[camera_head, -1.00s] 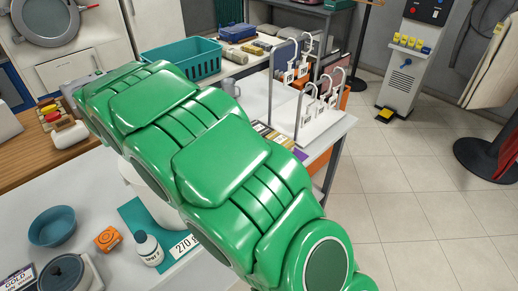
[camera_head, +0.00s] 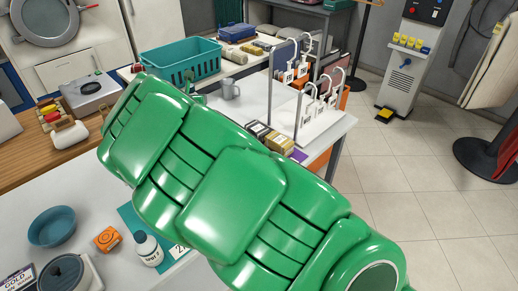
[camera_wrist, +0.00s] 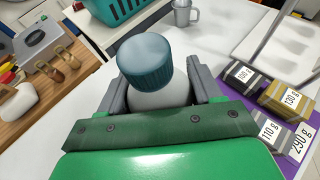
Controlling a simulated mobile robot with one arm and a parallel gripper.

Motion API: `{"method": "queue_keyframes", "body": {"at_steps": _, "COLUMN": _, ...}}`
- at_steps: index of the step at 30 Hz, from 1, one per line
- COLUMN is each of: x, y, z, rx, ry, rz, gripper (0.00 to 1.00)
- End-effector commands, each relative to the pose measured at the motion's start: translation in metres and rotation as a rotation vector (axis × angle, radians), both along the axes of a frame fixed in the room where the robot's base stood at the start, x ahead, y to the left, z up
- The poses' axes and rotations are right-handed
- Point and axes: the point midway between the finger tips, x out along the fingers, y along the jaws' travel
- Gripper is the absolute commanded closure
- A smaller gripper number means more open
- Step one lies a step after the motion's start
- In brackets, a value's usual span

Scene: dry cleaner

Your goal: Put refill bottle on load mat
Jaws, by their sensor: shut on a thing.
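My gripper (camera_wrist: 160,84) is shut on a white bottle with a ribbed blue cap (camera_wrist: 146,66), which I take as the refill bottle. The cap stands up between the two grey fingers, slightly tilted in the wrist view. In the head view my green arm hides the gripper and bottle. A purple mat (camera_wrist: 240,98) lies right of the gripper in the wrist view, with several weight blocks (camera_wrist: 284,98) on it and a 290 g label. A teal mat (camera_head: 128,212) lies on the near counter, partly hidden by my arm. Which one is the load mat I cannot tell.
A small white bottle (camera_head: 148,249) stands on the teal mat. A grey mug (camera_wrist: 183,13) and teal basket (camera_head: 180,60) are beyond the gripper. A wooden counter with brushes (camera_wrist: 62,62) is left. White tabletop between is clear.

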Motion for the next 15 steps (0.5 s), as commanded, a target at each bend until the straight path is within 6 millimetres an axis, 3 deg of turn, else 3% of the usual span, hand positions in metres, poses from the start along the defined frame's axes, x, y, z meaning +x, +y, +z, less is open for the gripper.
{"method": "queue_keyframes", "body": {"at_steps": 15, "x": -0.002, "y": -0.037, "z": -0.012, "rx": -0.002, "ry": 0.002, "rz": -0.004, "gripper": 0.77}}
